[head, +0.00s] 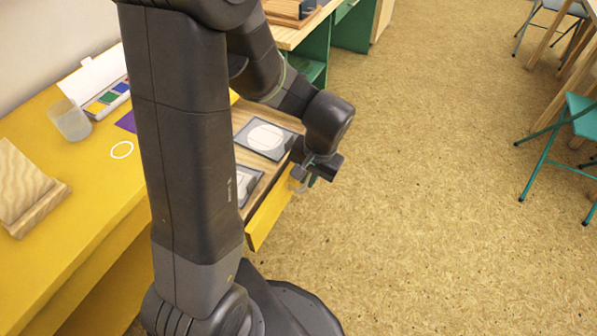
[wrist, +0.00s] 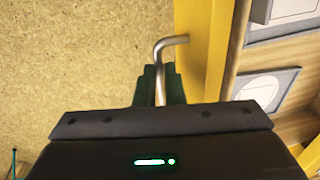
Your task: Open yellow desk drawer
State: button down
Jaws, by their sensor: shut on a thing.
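The yellow desk drawer (head: 268,215) is pulled out from the desk, and its wooden inside shows. Its yellow front also shows in the wrist view (wrist: 203,50). A metal bar handle (wrist: 170,42) stands out from the drawer front. My gripper (head: 304,180) is at the outer side of the drawer front; in the wrist view its green fingers (wrist: 160,85) are shut on the handle. Flat grey pads with white, rounded centres (head: 266,137) lie in the drawer. My arm hides part of the drawer and desk in the head view.
The yellow desk (head: 60,225) carries a clear cup (head: 70,120), a paint box (head: 105,100) and a wooden stand (head: 28,190) at left. A green desk (head: 316,55) stands behind. Green chairs (head: 575,125) are at right. The floor (head: 430,190) right of the drawer is clear.

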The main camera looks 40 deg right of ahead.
dwell(0.3)
jog(key=c, duration=1.5)
grip_release()
jog(key=r+p, duration=0.1)
jog(key=r, duration=0.3)
jog(key=s+r+p, duration=0.1)
jog(key=r, duration=0.4)
jog(key=s+d+r+p, duration=0.1)
jog(key=r, duration=0.3)
jog(key=shift+s+r, duration=0.25)
jog(key=shift+r, duration=0.1)
jog(key=shift+f, duration=0.15)
jog(key=shift+w+a+f+b, duration=0.2)
jog(key=shift+w+f+b, duration=0.3)
jog(key=shift+f, duration=1.75)
jog(key=shift+w+a+f+b, duration=0.2)
jog(key=shift+w+f+b, duration=0.35)
jog(key=shift+f, duration=1.65)
jog(key=shift+w+a+f+b, duration=0.2)
jog(key=shift+w+f+b, duration=0.3)
jog(key=shift+f, duration=1.75)
